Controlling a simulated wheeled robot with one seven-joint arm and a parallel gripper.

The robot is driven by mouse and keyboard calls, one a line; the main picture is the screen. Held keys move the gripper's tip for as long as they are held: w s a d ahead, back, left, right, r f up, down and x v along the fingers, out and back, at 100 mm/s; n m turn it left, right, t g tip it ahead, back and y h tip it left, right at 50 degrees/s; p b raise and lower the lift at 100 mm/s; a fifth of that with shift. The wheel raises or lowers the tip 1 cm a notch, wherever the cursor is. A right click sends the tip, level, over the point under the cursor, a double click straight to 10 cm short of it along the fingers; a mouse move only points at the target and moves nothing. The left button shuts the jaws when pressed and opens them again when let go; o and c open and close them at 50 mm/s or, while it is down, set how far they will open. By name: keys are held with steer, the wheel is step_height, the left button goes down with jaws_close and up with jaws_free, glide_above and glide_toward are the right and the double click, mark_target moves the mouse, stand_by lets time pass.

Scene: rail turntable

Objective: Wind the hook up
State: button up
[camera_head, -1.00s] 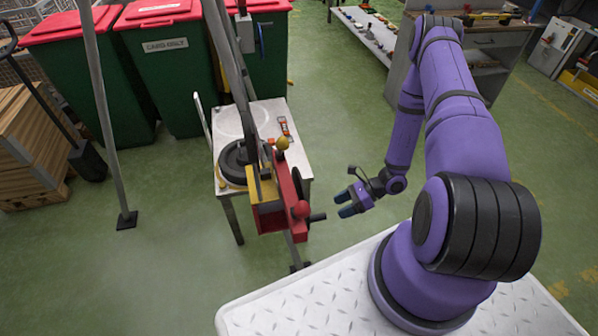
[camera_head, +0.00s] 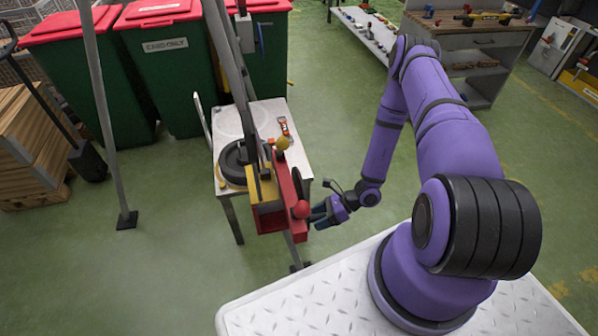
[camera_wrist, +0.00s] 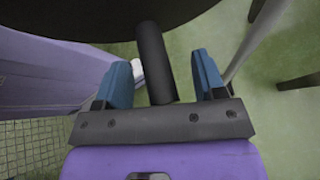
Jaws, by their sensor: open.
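A red and yellow winch (camera_head: 268,205) is mounted on a grey slanted post, with a red ball knob (camera_head: 301,209) and a yellow ball knob (camera_head: 282,143). In the wrist view its black cylindrical crank handle (camera_wrist: 154,60) sticks out from a large dark disc (camera_wrist: 95,18). My gripper (camera_head: 318,212) is at the winch's right side, close to the red knob. Its blue fingers (camera_wrist: 163,78) are open, one on each side of the handle, with visible gaps. In the head view the gripper hides the handle. I cannot make out the hook.
A small metal table (camera_head: 293,112) behind the winch carries a black round weight (camera_head: 232,158) and an orange item (camera_head: 284,128). Green bins (camera_head: 170,85) stand behind. Another grey leg (camera_head: 108,140) stands at the left. The floor between is clear.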

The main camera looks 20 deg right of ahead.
steer(key=shift+c, duration=0.2)
jaws_close()
steer(key=shift+s+a+r+m+g+y, duration=0.15)
steer(key=shift+s+r+m+g, duration=0.2)
steer(key=shift+s+m+g, duration=0.2)
steer(key=shift+s+a+r+m+g+y, duration=0.15)
steer(key=shift+s+r+m+g, duration=0.25)
steer(key=shift+s+m, duration=0.2)
steer(key=shift+d, duration=0.1)
steer(key=shift+s+a+r+m+g+y, duration=0.2)
steer(key=shift+s+r+m+g+y, duration=0.2)
steer(key=shift+s+r+m+g, duration=0.6)
steer(key=shift+s+r+m+g+y, duration=0.25)
steer(key=shift+r+m+g, duration=0.15)
steer(key=shift+r+m, duration=0.25)
steer(key=shift+s+r+m+g+y, duration=0.25)
steer(key=shift+r+m+g, duration=0.1)
steer(key=shift+r+m, duration=0.25)
steer(key=shift+a, duration=0.1)
